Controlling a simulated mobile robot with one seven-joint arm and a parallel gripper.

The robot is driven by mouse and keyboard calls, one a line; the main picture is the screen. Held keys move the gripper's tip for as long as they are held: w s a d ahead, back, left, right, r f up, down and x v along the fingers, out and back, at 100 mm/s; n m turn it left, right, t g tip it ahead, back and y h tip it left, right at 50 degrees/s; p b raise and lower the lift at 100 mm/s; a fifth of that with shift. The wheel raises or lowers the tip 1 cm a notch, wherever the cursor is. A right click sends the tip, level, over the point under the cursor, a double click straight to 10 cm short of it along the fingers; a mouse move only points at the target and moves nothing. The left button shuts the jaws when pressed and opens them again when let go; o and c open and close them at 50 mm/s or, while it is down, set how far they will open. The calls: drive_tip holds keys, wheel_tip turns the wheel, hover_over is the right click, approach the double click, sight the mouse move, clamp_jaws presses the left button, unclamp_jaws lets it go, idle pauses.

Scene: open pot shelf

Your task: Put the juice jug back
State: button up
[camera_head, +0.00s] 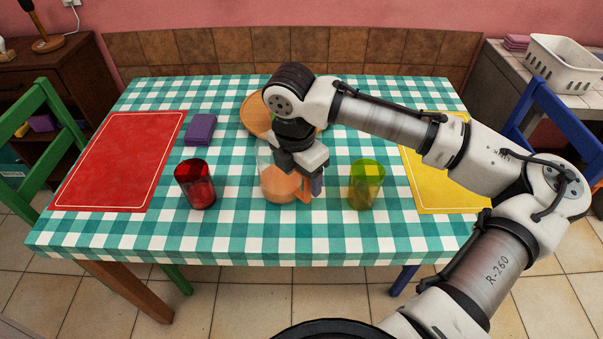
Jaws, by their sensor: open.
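The juice jug (275,186) is clear, with orange juice in its lower part, and stands upright on the checked tablecloth near the middle of the table. My gripper (312,183) is open and low at the jug's right side, by its orange handle (304,191). One finger shows to the right of the handle; I cannot tell whether the fingers touch it. My gripper and wrist cover part of the jug's top and right side. A round wooden board (253,114) lies behind the jug, partly hidden by my arm.
A red glass (196,184) stands left of the jug and a green glass (366,185) right of it. A purple stack of cloth (200,130) lies at back left. A red mat (118,160) and a yellow mat (440,180) lie at the sides. The front strip of table is clear.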

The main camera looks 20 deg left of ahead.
wheel_tip(320, 180, up, 12)
drive_tip(key=s, duration=0.1)
drive_tip(key=shift+a, duration=0.35)
drive_tip(key=shift+s, duration=0.1)
